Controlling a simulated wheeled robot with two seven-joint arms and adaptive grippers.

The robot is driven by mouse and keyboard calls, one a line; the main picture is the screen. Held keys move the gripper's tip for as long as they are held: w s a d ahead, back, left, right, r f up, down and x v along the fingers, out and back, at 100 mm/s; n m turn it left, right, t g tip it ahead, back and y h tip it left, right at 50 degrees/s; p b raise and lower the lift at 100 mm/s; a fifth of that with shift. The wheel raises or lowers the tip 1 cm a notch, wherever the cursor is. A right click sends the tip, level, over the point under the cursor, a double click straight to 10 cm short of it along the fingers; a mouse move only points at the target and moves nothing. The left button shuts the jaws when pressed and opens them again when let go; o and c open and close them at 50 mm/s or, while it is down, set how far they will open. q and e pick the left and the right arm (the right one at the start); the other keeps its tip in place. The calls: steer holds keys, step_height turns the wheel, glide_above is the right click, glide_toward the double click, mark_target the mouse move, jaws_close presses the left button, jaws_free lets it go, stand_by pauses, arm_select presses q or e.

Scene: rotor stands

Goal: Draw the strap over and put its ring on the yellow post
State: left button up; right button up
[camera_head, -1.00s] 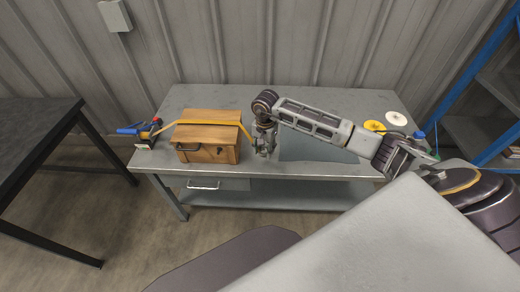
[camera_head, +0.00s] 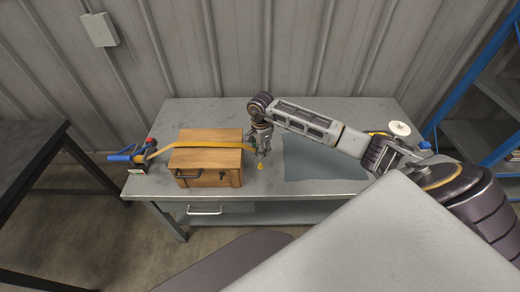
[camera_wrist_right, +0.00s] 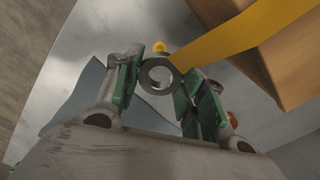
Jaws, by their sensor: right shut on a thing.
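The yellow strap (camera_head: 207,145) runs from the blue-handled ratchet (camera_head: 130,154) across the top of a wooden box (camera_head: 206,178) to my right gripper (camera_head: 262,152). In the right wrist view, my right gripper's green-padded fingers (camera_wrist_right: 158,84) are shut on the grey metal ring (camera_wrist_right: 146,82), with the strap (camera_wrist_right: 235,38) leading away to the upper right. The yellow post (camera_head: 260,166) stands on the bench just right of the box. Its top (camera_wrist_right: 159,46) shows just beyond the ring in the right wrist view; the ring appears apart from it. My left gripper is not in view.
The grey bench (camera_head: 330,188) has a blue-grey mat (camera_head: 318,160) right of the post. A pale disc (camera_head: 399,129) lies at its right end, near my arm. A dark table (camera_head: 28,165) stands at left and a blue shelf frame (camera_head: 470,75) at right.

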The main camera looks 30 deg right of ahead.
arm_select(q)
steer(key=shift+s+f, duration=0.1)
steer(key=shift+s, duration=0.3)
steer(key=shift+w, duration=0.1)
arm_select(e)
steer(key=shift+f, duration=0.1)
steer(key=shift+f+b, duration=0.3)
steer(key=shift+f, duration=0.1)
steer(key=shift+f+b, duration=0.4)
steer(key=shift+f, duration=0.35)
steer(key=shift+f+b, duration=0.3)
steer(key=shift+f, duration=0.2)
steer(key=shift+f+b, duration=0.3)
steer(key=shift+f, duration=0.55)
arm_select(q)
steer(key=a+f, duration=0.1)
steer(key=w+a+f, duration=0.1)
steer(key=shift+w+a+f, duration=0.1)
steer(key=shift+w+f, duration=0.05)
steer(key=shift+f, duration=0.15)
